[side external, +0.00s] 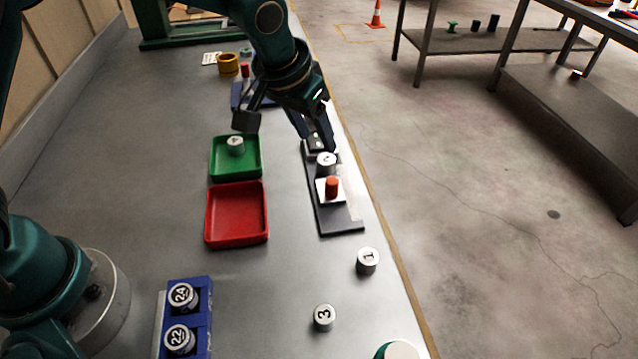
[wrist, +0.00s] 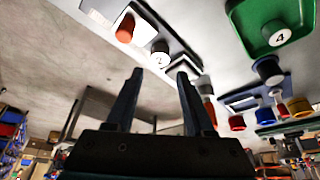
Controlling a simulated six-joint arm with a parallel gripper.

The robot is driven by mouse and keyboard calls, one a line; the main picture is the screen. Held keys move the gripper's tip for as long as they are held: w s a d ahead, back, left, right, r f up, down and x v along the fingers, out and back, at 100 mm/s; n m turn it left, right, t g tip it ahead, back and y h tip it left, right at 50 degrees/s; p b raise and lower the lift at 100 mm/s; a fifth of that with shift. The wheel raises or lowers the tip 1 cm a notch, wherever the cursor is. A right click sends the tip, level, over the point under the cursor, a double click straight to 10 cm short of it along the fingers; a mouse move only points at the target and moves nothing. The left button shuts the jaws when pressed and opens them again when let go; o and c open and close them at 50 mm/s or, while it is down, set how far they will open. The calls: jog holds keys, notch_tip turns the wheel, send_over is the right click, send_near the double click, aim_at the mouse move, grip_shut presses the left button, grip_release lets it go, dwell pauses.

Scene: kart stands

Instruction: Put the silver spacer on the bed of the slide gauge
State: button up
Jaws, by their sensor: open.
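The slide gauge is a dark flat bar (side external: 338,219) near the bench's right edge, with a white slider block (side external: 321,194) and an orange-red knob (side external: 332,187). A silver spacer marked 2 (side external: 326,160) stands upright on the gauge's bed, between the slider and the far-end block; it also shows in the wrist view (wrist: 160,53). My gripper (side external: 318,143) is open, just beyond and above the spacer. In the wrist view the spacer lies past the spread, empty fingertips (wrist: 160,73), apart from them. The far-end block is partly hidden by the fingers.
Silver cylinders marked 1 (side external: 367,261) and 3 (side external: 324,317) stand in front. A green tray (side external: 221,164) holds cylinder 4; a red tray (side external: 236,216) is empty. A blue stand (side external: 202,338) holds cylinders 22 and 24. Yellow ring (side external: 228,63) behind.

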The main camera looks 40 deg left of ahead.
jog(key=s+a+r, duration=0.6)
jog(key=s+r, duration=0.4)
jog(key=s, duration=0.2)
jog(key=s+a+f+t, duration=0.1)
jog(key=s+a+f, duration=0.1)
jog(key=s, duration=0.8)
jog(key=shift+s+a+f+n, duration=0.25)
jog(key=shift+a+f+n, duration=0.1)
jog(key=shift+a+n, duration=0.05)
